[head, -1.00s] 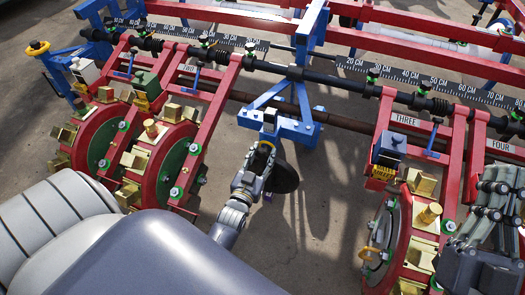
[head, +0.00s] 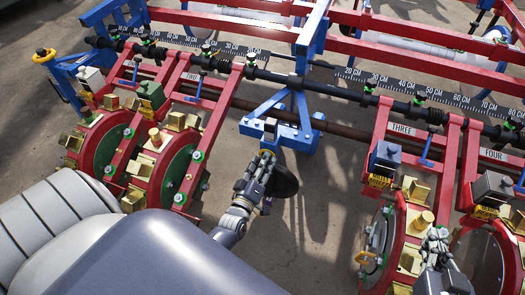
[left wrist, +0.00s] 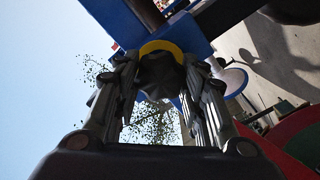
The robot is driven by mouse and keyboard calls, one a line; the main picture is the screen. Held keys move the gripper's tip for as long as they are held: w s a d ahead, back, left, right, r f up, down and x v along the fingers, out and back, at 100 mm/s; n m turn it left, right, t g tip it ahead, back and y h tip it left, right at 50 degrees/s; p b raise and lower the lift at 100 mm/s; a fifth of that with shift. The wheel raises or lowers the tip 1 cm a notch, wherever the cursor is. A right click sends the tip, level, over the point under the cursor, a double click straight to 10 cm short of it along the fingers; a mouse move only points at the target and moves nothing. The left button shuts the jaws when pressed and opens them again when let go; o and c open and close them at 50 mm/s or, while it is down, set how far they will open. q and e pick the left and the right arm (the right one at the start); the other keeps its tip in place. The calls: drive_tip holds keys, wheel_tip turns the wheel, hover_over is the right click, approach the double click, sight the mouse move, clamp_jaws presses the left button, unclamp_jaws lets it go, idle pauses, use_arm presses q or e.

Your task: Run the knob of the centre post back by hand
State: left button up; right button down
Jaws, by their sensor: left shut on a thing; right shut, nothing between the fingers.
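The centre post (head: 289,128) is a blue bracket hanging from the black toolbar between the red row units. Its knob, dark with a yellow rim, sits low on the post's front; the yellow rim (left wrist: 162,48) shows best in the left wrist view. My left gripper (head: 264,160) is shut on the knob, its fingers on both sides of it in the left wrist view (left wrist: 160,85). The fingers hide most of the knob in the head view. My right gripper (head: 437,238) is shut and empty, over the lower part of the row three unit.
Red punch wheels with brass cups (head: 160,165) stand at left, and the row three wheel (head: 385,235) at right. A dark disc (head: 285,180) sits just behind my left gripper. Bare ground (head: 315,220) lies between the post and row three.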

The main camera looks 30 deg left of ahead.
use_arm(q)
drive_tip(key=shift+f+n, duration=0.1)
drive_tip(key=shift+n, duration=1.4)
use_arm(e)
drive_tip(key=shift+s+d+f, duration=0.1)
drive_tip(key=shift+s+f, duration=0.1)
drive_tip(key=shift+f, duration=0.15)
use_arm(q)
drive_tip(key=o, duration=1.1)
drive_tip(key=v, duration=1.2)
drive_tip(key=shift+a, duration=0.1)
drive_tip(key=shift+s, duration=0.1)
